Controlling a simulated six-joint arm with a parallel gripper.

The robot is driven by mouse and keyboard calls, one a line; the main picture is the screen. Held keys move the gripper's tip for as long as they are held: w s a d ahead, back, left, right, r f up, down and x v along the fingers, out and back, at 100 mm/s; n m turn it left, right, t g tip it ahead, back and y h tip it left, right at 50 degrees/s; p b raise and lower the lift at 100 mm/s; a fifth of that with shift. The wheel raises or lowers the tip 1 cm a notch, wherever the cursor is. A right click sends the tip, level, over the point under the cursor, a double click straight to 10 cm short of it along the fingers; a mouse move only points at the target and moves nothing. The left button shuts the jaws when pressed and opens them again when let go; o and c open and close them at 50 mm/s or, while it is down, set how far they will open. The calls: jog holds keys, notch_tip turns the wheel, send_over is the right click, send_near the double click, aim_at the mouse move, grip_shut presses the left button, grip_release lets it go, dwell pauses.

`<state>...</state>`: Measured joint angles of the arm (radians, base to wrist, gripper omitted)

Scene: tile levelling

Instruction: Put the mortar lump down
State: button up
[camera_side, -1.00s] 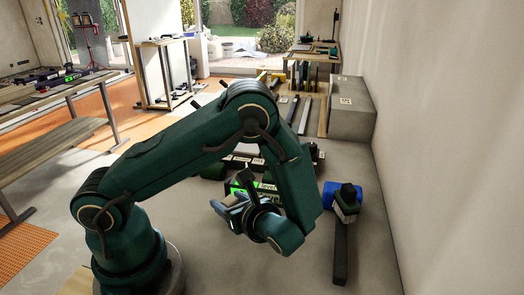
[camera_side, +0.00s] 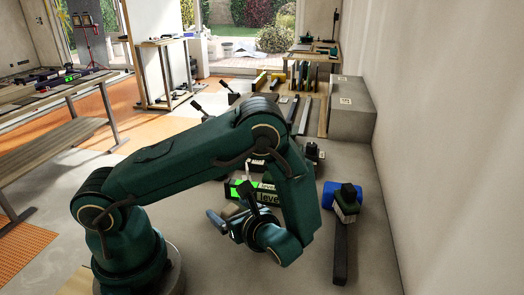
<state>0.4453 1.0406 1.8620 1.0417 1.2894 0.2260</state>
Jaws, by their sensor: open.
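My gripper (camera_side: 214,219) is low over the grey floor in the middle of the picture, pointing left, with its jaws open. I cannot make out a mortar lump in this view; it may be hidden behind my gripper or arm. A green-marked level display (camera_side: 265,191) with the word "level" shows just behind my wrist, partly covered by it. I cannot tell what lies directly under the fingers.
A blue and dark green tool (camera_side: 343,200) with a long dark bar stands to the right of my arm. A grey block (camera_side: 350,115) sits by the right wall. A workbench (camera_side: 60,125) is at the left. The floor between bench and arm is clear.

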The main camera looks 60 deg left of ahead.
jog(key=shift+r, duration=0.1)
jog(key=shift+d+r, duration=0.15)
jog(key=shift+d, duration=0.15)
jog(key=v, duration=1)
jog(key=shift+d, duration=0.25)
jog(key=shift+d+r, duration=0.35)
jog(key=shift+s+a+r+n+h, duration=0.15)
jog(key=shift+r+n+h, duration=0.2)
jog(key=shift+n, duration=0.25)
jog(key=s+r+n+t+h, duration=0.4)
jog(key=r+n+h, duration=0.6)
jog(key=n, duration=0.6)
jog(key=shift+s+d+n+t+h, duration=0.45)
jog(key=shift+t+h, duration=0.45)
jog(key=shift+h, duration=0.45)
jog(key=shift+r, duration=0.1)
